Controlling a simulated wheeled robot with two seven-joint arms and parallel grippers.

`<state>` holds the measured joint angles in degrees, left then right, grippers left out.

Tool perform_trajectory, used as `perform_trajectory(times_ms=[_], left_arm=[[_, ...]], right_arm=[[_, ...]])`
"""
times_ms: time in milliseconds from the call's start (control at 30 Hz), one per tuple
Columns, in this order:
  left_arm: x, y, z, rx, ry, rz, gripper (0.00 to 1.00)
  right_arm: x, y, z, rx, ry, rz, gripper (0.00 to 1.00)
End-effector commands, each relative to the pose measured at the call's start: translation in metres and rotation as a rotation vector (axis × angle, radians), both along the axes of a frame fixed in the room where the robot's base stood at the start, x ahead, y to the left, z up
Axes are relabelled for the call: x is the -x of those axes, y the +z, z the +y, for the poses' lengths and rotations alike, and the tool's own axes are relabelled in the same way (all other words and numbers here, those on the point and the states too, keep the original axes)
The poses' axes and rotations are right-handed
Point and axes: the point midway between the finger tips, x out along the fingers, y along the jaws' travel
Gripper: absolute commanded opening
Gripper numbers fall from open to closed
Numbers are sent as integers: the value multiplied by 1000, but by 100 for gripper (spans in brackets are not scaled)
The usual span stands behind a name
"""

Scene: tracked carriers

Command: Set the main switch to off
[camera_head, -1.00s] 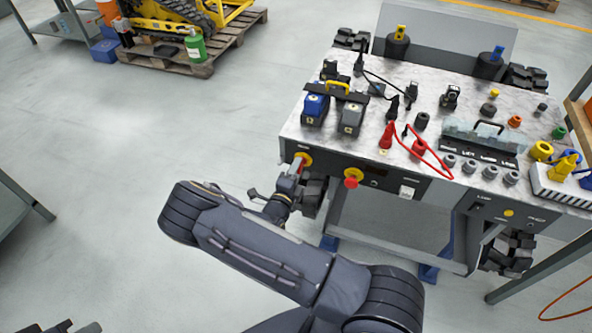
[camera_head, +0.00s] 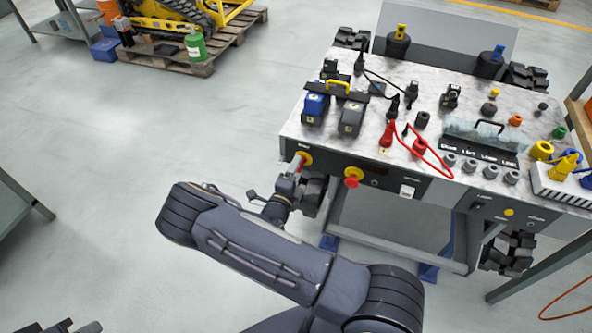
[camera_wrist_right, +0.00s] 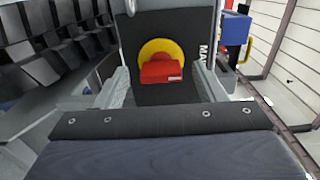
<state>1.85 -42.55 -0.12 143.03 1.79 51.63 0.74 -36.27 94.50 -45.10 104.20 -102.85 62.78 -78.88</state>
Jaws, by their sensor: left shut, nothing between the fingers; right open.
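The main switch (camera_head: 305,156) is a red handle on a yellow disc at the left end of the carrier's dark front panel. In the right wrist view the red handle (camera_wrist_right: 162,72) lies crosswise in front of the yellow disc, with a partly hidden white label beside it. My right gripper (camera_wrist_right: 161,86) is open, with one finger on each side of the handle and gaps visible. It also shows in the head view (camera_head: 293,172), in front of the switch, its tips partly hard to see. My left gripper (camera_head: 75,328) is shut and empty at the bottom left edge.
A red mushroom button (camera_head: 352,180) on a yellow base sits right of the switch on the panel. The carrier's top (camera_head: 350,148) holds batteries, cables and several plugs. Black tracks are below. Open floor (camera_head: 110,130) lies to the left.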

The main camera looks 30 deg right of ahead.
Motion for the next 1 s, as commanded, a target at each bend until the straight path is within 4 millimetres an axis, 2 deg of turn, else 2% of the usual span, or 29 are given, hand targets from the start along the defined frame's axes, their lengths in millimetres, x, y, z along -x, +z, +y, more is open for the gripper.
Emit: perform_trajectory(times_ms=[200,400,1000], left_arm=[[0,-4,0,0,0,0,0],[0,-6,0,0,0,0,0],[0,-6,0,0,0,0,0]], right_arm=[[24,-1,30,0,5,1,64],[41,0,50,1,3,1,64],[46,0,54,0,1,0,64]])
